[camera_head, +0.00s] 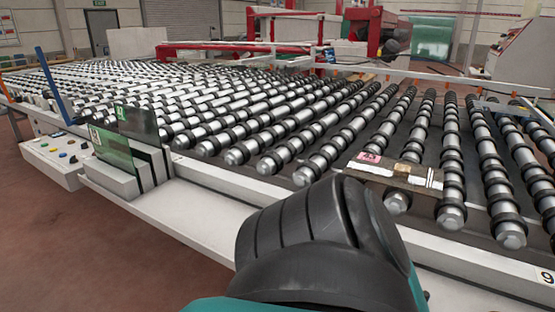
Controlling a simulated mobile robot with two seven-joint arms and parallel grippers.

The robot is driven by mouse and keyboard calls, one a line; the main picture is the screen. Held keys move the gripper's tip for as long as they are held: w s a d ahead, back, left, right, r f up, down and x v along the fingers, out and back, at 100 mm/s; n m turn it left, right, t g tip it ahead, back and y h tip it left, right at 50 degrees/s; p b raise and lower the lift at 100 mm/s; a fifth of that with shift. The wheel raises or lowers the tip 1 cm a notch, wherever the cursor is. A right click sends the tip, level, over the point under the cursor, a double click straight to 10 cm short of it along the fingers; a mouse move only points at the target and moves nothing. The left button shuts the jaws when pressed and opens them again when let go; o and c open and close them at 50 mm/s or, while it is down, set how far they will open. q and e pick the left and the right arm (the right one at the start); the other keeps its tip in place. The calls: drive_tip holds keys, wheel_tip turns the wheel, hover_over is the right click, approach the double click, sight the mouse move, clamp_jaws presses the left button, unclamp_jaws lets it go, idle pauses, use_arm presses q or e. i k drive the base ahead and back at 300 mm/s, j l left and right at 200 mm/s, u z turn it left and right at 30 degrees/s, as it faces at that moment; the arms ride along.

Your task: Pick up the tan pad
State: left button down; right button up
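A small tan pad (402,168) lies on a thin dark board (372,169) that rests across the rollers at right of centre in the head view. A pink pad marked 43 (369,157) lies to its left on the same board. White strips are on the board below and to the right of the tan pad. A large black and teal part of my own arm fills the bottom centre, in front of the board. Neither of my grippers shows.
Rows of black-ringed rollers (285,153) fill the conveyor. A pale ledge (200,222) runs along its front. Dark glass pieces (120,150) stand in a holder at the left, near a button box (57,160). Red machine frames (365,30) stand behind.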

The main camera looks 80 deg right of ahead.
sight(402, 171)
drive_tip(key=i+z, duration=0.15)
drive_tip(key=z, duration=0.2)
drive_tip(key=i+j+z, duration=0.1)
drive_tip(key=z, duration=0.25)
drive_tip(key=i+j+z, duration=0.1)
drive_tip(key=i+z, duration=0.2)
drive_tip(key=k, duration=0.05)
